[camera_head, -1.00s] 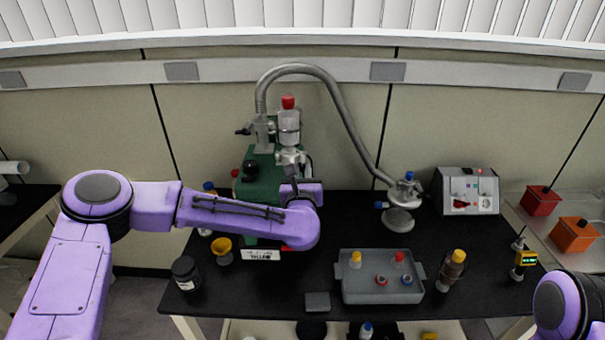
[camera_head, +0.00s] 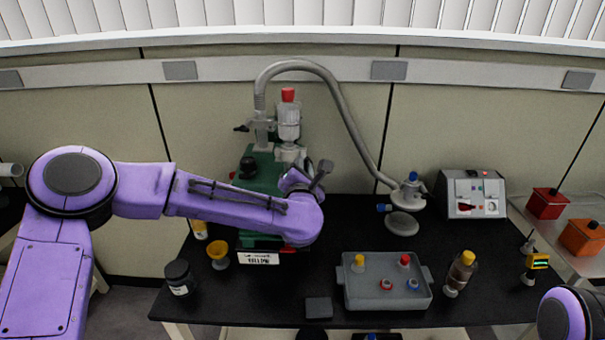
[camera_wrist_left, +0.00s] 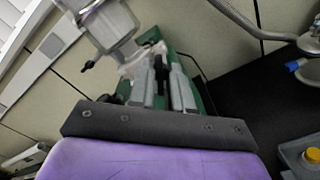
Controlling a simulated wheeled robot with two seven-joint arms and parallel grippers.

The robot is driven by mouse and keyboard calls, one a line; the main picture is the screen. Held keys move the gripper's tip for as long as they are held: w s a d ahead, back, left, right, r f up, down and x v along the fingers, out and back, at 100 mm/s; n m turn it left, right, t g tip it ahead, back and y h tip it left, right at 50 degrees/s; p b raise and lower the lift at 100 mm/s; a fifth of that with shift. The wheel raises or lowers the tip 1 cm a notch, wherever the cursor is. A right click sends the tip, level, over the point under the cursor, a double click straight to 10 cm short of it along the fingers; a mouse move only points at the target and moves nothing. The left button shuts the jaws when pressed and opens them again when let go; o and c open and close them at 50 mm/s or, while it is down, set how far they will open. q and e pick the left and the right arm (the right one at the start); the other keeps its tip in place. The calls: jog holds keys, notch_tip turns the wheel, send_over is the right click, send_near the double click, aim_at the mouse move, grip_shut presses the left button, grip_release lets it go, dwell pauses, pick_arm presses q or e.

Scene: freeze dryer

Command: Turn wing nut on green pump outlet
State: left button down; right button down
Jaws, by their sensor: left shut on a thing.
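The green pump (camera_head: 268,178) stands at the back left of the black table, partly behind my left arm. Its outlet, a pale metal flange under a clear, red-capped vessel (camera_head: 288,122), shows in the left wrist view (camera_wrist_left: 140,62). My left gripper (camera_head: 300,166) is at the outlet, and its tips are hard to make out in the head view. In the left wrist view its two grey fingers (camera_wrist_left: 163,85) point at the flange and are shut on a small dark piece, seemingly the wing nut (camera_wrist_left: 160,66); its shape is mostly hidden. My right gripper is out of view.
A grey hose (camera_head: 345,105) arches from the pump to a metal fitting (camera_head: 408,195) on the right. A grey tray (camera_head: 388,298), a brown bottle (camera_head: 459,273), a yellow funnel (camera_head: 218,253) and a black jar (camera_head: 180,278) stand nearer. The table between pump and fitting is clear.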

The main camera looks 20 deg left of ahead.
pick_arm(q)
jog(key=m, duration=0.8)
jog(key=shift+m+b, duration=0.3)
jog(key=shift+m, duration=0.1)
dwell(0.4)
jog(key=c, duration=1)
grip_release()
jog(key=shift+c, duration=0.2)
